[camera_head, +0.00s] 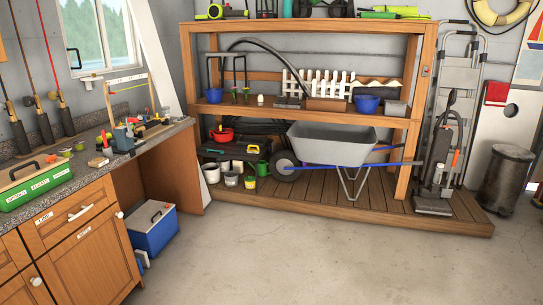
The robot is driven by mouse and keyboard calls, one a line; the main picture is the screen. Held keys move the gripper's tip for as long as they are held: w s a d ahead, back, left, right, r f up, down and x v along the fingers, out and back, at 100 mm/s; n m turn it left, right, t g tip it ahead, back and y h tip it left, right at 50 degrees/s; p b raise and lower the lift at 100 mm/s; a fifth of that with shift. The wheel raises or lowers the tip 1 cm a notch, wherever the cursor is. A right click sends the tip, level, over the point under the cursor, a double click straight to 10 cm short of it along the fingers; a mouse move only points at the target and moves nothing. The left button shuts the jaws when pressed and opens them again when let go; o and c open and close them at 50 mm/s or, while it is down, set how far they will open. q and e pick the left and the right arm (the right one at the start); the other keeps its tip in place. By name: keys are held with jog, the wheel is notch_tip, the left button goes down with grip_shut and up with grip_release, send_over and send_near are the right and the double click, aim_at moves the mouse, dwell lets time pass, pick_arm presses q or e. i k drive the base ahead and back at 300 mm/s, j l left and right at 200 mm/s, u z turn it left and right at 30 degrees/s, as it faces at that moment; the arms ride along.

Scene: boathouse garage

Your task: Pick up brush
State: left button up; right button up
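I cannot make out a brush for certain in the head view. Several small items lie on the left counter (88,173), among them a blue tool (123,139) and a red-tipped item (106,148), too small to tell apart. Small pots and tools also sit on the wooden shelf (300,110). Neither of my grippers is in view.
A grey wheelbarrow (330,146) stands on the shelf's low plank platform (330,202). A blue cooler (151,229) is on the floor beside the wooden cabinet (82,245). A green toolbox (37,185) sits on the counter. The concrete floor (300,255) in front is clear.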

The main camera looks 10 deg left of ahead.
aim_at(104, 135)
jog(key=i+j+u, duration=0.1)
jog(key=i+u, duration=0.3)
jog(key=i, duration=0.3)
jog(key=i+l+u, duration=0.15)
jog(key=i+u, duration=0.25)
jog(key=i, duration=0.3)
jog(key=i+j+u, duration=0.25)
jog(key=i+j, duration=0.2)
jog(key=i+j+u, duration=0.25)
jog(key=i, duration=0.3)
jog(key=i+j, duration=0.15)
jog(key=j, duration=0.25)
jog(key=i+j, duration=0.1)
jog(key=j, duration=0.25)
jog(key=u, duration=0.05)
